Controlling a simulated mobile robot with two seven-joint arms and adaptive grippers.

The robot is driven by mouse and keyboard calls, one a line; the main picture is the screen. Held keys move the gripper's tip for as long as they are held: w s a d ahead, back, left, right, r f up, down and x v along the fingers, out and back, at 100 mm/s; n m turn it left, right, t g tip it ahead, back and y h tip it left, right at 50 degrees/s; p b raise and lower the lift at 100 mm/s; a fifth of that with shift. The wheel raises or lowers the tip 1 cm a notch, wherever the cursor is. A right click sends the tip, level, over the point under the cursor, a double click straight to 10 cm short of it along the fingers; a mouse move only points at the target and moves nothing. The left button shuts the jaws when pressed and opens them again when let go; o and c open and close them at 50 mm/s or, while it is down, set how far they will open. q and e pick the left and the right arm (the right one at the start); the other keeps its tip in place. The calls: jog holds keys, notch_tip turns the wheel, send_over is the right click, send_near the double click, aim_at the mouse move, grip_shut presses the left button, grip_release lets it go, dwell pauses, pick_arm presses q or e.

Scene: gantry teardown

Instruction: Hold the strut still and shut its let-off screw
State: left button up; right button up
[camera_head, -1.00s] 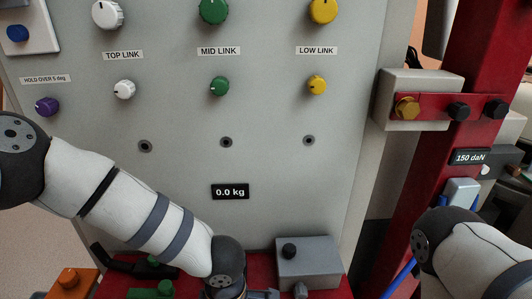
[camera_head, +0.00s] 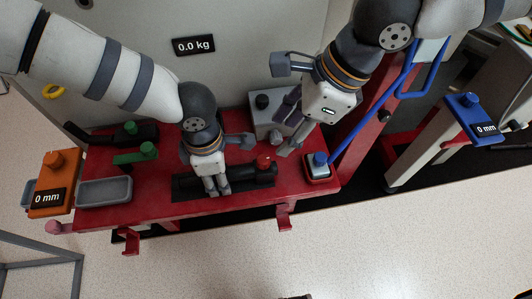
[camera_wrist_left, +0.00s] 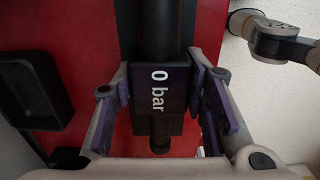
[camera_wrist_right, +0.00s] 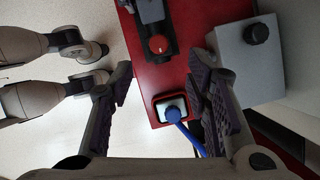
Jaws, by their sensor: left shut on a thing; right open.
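The strut (camera_head: 245,178) is a dark cylinder lying along the red bench (camera_head: 160,203). It also shows in the left wrist view (camera_wrist_left: 163,30), with a block marked "0 bar" (camera_wrist_left: 158,88). The let-off screw, a red knob (camera_head: 264,161), sits on the strut's right end; it shows in the right wrist view (camera_wrist_right: 159,44). My left gripper (camera_head: 221,190) is shut on the strut, one finger on each side of the "0 bar" block. My right gripper (camera_head: 281,106) is open and empty, above and to the right of the red knob.
A grey box (camera_head: 275,125) with a black knob stands behind the strut.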

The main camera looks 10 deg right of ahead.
aim_at(265, 159)
jog(key=x, duration=1)
jog(key=shift+f, duration=0.2)
grip_shut()
